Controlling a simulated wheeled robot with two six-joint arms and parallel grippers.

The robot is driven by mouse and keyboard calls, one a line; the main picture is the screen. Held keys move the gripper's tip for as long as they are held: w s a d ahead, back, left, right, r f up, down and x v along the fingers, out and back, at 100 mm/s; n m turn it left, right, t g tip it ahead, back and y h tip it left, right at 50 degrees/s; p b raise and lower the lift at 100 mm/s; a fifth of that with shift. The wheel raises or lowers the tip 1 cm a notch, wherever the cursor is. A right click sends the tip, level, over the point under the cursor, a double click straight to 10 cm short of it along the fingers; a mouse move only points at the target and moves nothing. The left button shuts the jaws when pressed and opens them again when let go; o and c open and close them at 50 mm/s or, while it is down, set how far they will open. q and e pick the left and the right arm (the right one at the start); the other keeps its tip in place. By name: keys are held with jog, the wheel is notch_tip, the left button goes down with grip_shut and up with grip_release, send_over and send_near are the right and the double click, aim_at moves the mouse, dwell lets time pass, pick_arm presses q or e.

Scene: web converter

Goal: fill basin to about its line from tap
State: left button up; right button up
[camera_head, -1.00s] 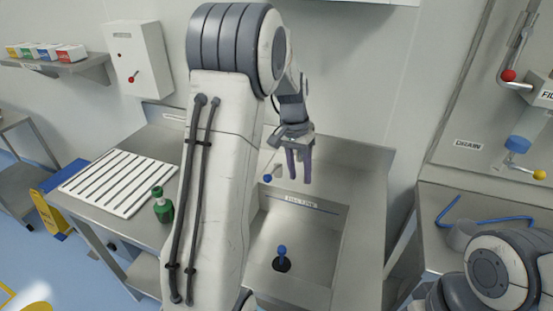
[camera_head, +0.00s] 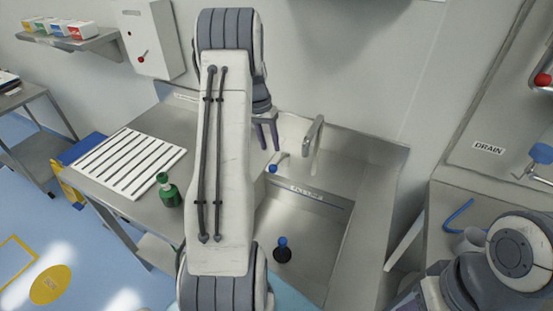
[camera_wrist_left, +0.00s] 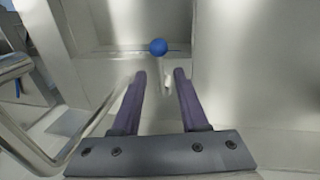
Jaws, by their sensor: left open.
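The steel basin (camera_head: 315,235) is sunk in the counter, with a dark line and label (camera_head: 318,194) across its back wall. A plug with a blue knob (camera_head: 283,245) stands on its floor. The tap's curved spout (camera_head: 315,135) rises behind the basin; no stream shows from it. A blue-balled lever (camera_head: 272,169) sits left of the spout. My left gripper (camera_head: 268,132) is left of the spout, partly hidden by my arm. In the left wrist view its purple fingers (camera_wrist_left: 158,75) are open and empty, with the blue ball (camera_wrist_left: 158,46) beyond their tips. My right gripper is not in view.
A green bottle (camera_head: 168,190) and a white ribbed drainboard (camera_head: 128,160) are on the counter's left. A grey cup (camera_head: 467,240) and blue bent rod (camera_head: 457,214) are on the right bench. A wall box with a red-knobbed lever (camera_head: 142,57) is at upper left.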

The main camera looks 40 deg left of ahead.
aim_at(279, 160)
pick_arm(q)
jog(key=f, duration=0.2)
jog(key=d+f+p, duration=0.1)
jog(key=f, duration=0.2)
jog(key=f+p, duration=0.1)
jog(key=f, duration=0.2)
jog(key=shift+w+d, duration=0.3)
jog(key=shift+c, duration=0.2)
grip_shut()
